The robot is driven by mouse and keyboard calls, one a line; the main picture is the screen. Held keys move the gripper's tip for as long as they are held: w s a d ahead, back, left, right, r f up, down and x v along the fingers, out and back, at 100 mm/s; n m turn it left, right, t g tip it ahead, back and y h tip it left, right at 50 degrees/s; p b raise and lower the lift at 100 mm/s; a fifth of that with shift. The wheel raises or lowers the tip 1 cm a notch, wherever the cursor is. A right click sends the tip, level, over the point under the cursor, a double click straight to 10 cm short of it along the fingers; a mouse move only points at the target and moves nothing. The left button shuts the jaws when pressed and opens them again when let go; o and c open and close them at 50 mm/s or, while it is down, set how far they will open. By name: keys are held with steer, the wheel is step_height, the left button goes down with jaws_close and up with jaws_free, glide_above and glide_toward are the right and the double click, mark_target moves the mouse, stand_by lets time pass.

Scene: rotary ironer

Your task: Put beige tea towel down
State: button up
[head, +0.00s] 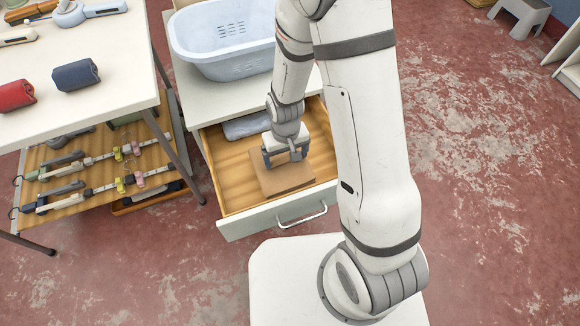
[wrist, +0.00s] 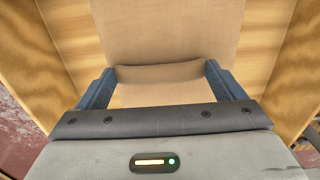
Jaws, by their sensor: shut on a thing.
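The beige tea towel (head: 285,180) shows as a flat, brownish-beige folded cloth inside the open drawer (head: 272,219). My gripper (head: 285,157) points down into the drawer over the towel's back part. In the wrist view, my gripper (wrist: 160,74) is shut on a raised, rounded beige section between its two blue-grey fingers. Flat beige cloth (wrist: 175,30) shows beyond that section. The towel appears to lie at the drawer's wooden floor, but the gripper hides part of it, and I cannot tell whether all of it rests there.
A grey-blue folded cloth (head: 247,125) lies at the drawer's back. A pale blue basket (head: 225,40) stands on the cabinet above. At left, a white table (head: 110,95) holds a red roll (head: 15,95) and a dark blue roll (head: 76,75).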

steer(key=shift+f+b, duration=0.75)
steer(key=shift+f, duration=1.85)
steer(key=shift+f, duration=0.2)
steer(key=o, duration=0.7)
steer(key=shift+r, duration=0.1)
steer(key=shift+o, duration=0.2)
step_height(320, 180, up, 12)
steer(key=p, duration=0.4)
steer(key=shift+r, duration=0.15)
step_height(320, 180, up, 12)
steer(key=m, duration=0.2)
glide_above(286, 166)
steer(key=s+d, duration=0.2)
steer(key=d, duration=0.4)
steer(key=s+d+r+m+t, duration=0.1)
steer(key=s+d+r, duration=0.5)
steer(key=s+r, duration=0.1)
steer(key=shift+s+r, duration=0.2)
steer(key=shift+r, duration=0.25)
